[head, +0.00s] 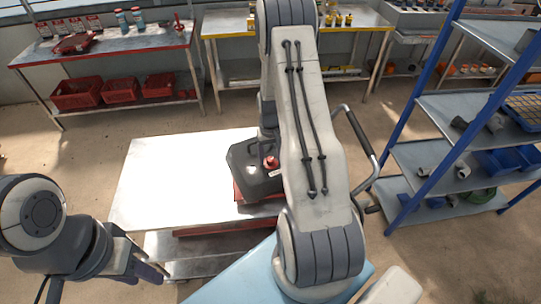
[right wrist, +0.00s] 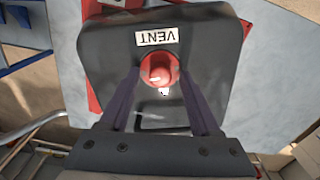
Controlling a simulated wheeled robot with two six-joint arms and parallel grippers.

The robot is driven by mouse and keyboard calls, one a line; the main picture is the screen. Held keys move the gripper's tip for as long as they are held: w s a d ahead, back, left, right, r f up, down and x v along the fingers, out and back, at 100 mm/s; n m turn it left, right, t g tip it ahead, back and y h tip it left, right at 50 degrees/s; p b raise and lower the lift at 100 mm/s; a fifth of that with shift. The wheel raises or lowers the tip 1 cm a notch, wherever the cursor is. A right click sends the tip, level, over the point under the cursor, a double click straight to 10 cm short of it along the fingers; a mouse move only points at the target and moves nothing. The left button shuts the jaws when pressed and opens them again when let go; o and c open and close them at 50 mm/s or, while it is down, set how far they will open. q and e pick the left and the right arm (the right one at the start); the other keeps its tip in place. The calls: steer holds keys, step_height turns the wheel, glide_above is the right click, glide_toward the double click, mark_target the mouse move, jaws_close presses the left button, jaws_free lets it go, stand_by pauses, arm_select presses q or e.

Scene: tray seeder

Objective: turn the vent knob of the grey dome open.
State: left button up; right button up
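The grey dome (head: 244,176) is a dark box-like cover on the white-topped table, partly hidden behind my right arm in the head view. In the right wrist view the dome (right wrist: 100,48) fills the upper middle, with a white VENT label (right wrist: 158,36). Its round red vent knob (right wrist: 158,70) lies between the fingertips of my right gripper (right wrist: 159,76). The fingers are apart on either side of it, with narrow gaps or none. The knob (head: 270,162) also shows in the head view, where my right gripper is hidden. My left gripper (head: 155,264) is open and empty beside the table's lower left.
The white tabletop (head: 160,180) is bare left of the dome. A red base (head: 240,197) lies under the dome. A metal handle (head: 358,140) stands right of my right arm. A blue shelf rack (head: 420,160) is farther right. Workbenches line the back.

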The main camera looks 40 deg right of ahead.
mark_target(271, 159)
jaws_close()
steer(key=shift+m+b, duration=0.35)
steer(key=shift+m, duration=0.25)
steer(key=shift+o, duration=0.3)
jaws_free()
steer(key=shift+r, duration=0.1)
steer(key=shift+r, duration=0.3)
step_height(271, 159, up, 10)
steer(key=b, duration=0.2)
steer(key=shift+f+b, duration=0.15)
steer(key=shift+b, duration=0.2)
